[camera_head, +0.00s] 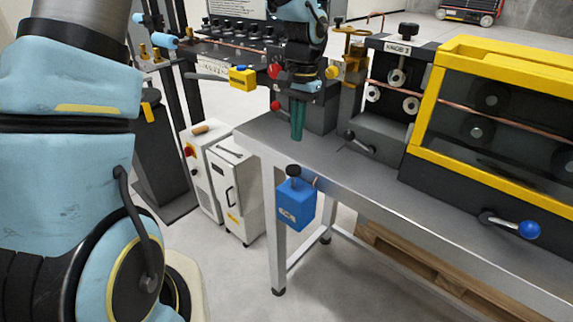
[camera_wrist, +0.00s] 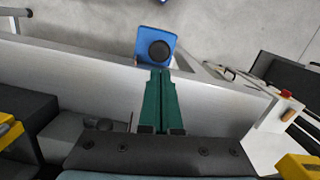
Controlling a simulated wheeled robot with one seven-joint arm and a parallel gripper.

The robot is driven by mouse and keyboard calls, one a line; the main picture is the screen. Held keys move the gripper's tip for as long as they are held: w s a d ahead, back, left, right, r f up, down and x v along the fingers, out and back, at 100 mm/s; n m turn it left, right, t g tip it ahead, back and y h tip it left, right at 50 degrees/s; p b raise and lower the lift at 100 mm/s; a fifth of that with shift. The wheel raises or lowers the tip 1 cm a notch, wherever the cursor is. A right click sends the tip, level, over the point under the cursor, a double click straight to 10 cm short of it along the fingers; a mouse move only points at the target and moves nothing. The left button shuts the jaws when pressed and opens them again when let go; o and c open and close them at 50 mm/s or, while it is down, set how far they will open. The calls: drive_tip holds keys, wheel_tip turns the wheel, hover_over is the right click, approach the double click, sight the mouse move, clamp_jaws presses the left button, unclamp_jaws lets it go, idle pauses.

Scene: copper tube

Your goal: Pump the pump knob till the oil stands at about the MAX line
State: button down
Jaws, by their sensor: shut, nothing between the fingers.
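The pump knob (camera_head: 294,170) is a black round knob on top of a blue box (camera_head: 296,205) fixed at the near left corner of the steel table. In the wrist view the knob (camera_wrist: 160,50) shows as a black disc on the blue box (camera_wrist: 143,39), just beyond my fingertips. My gripper (camera_head: 297,138) points down with teal fingers, shut and empty, above the table behind the knob and apart from it. The fingers also show shut in the wrist view (camera_wrist: 160,74). White marks on the box front are too small to read. I cannot make out the oil level or a MAX line.
The steel table (camera_head: 360,180) carries a grey roller unit (camera_head: 397,75) and a yellow-framed guard (camera_head: 425,150) with a blue-knobbed lever (camera_head: 528,230). A white cabinet (camera_head: 236,195) stands on the floor at left. The floor in front of the blue box looks clear.

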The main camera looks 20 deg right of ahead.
sight(294, 167)
drive_tip(key=shift+f, duration=0.1)
drive_tip(key=shift+s+a+f+b, duration=0.15)
drive_tip(key=shift+f+b, duration=1.1)
drive_tip(key=shift+f, duration=0.5)
drive_tip(key=shift+s+a+f+b, duration=0.1)
drive_tip(key=shift+s+f+b, duration=0.05)
drive_tip(key=shift+f+b, duration=1.3)
drive_tip(key=shift+f+p, duration=0.2)
drive_tip(key=shift+p, duration=0.1)
drive_tip(key=shift+f, duration=0.1)
